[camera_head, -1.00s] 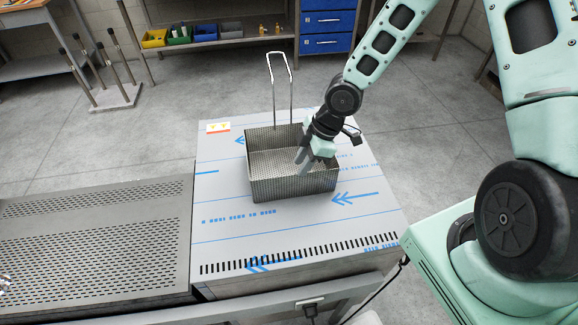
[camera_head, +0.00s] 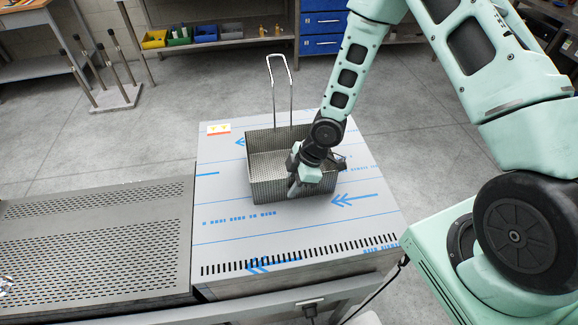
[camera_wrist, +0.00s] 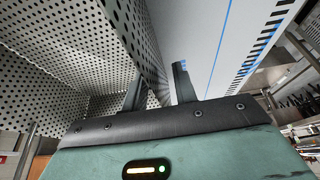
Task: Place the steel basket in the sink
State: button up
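The steel basket (camera_head: 270,190) is a perforated rectangular box with a tall wire handle at its back, standing upright on the steel-topped unit (camera_head: 225,240). My gripper (camera_head: 294,190) points down at the basket's front wall, right of its middle. In the wrist view the basket's perforated wall (camera_wrist: 145,35) runs between my two fingers (camera_wrist: 158,90), one inside the basket and one outside. The fingers stand apart, with a gap visible beside the wall. I cannot make out a sink in these frames.
A perforated metal panel (camera_head: 90,240) adjoins the unit on the left. Behind are a rod stand (camera_head: 115,97), blue drawers (camera_head: 322,22) and a shelf with coloured bins (camera_head: 180,36). The unit's top is clear in front of the basket.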

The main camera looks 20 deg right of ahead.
grip_shut()
dwell(1.4)
